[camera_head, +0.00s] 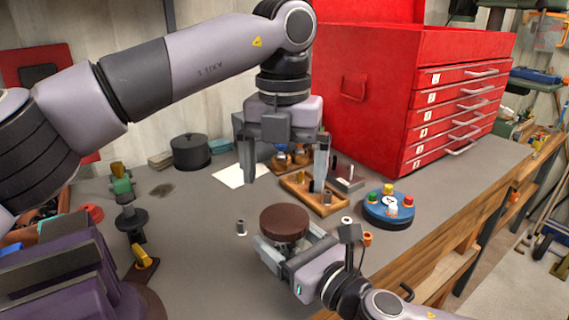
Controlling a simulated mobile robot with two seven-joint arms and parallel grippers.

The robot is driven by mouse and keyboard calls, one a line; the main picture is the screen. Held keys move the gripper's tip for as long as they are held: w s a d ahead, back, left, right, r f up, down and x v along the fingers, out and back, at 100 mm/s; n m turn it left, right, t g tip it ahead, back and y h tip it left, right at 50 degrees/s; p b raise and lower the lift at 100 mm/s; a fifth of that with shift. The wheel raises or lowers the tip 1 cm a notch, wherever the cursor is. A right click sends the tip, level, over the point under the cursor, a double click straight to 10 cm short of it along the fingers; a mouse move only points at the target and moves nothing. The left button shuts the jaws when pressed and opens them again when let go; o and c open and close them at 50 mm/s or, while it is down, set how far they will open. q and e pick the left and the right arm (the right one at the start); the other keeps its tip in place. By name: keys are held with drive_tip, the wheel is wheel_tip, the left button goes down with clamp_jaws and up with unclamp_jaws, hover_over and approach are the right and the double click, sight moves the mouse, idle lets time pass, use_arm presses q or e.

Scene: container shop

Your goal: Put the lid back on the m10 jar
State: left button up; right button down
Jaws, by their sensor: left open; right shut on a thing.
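My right gripper (278,250) reaches in low from the right and is shut on a round dark-brown thing (284,220) with a flat top, held over the grey bench. I cannot tell whether it is a loose lid or the top of a jar; what lies under it is hidden. My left gripper (286,178) is open and empty, pointing down above and behind the brown thing. No m10 label is readable. A dark grey round pot (191,153) with a small knob on top stands at the back left, apart from both grippers.
A wooden tray (322,209) with small parts lies behind the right gripper. A blue round holder (388,213) with coloured pegs is to its right. A red drawer cabinet (365,110) blocks the back. Bare bench lies left of centre.

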sight(284, 217)
use_arm(q)
drive_tip(key=n, duration=0.5)
drive_tip(key=shift+r, duration=0.2)
use_arm(e)
drive_tip(key=shift+f, duration=0.1)
use_arm(q)
drive_tip(key=n, duration=0.4)
drive_tip(key=shift+d+r+n, duration=0.1)
drive_tip(key=shift+r+n, duration=0.05)
drive_tip(key=shift+n, duration=0.25)
drive_tip(key=shift+f, duration=4.05)
drive_tip(key=c, duration=1)
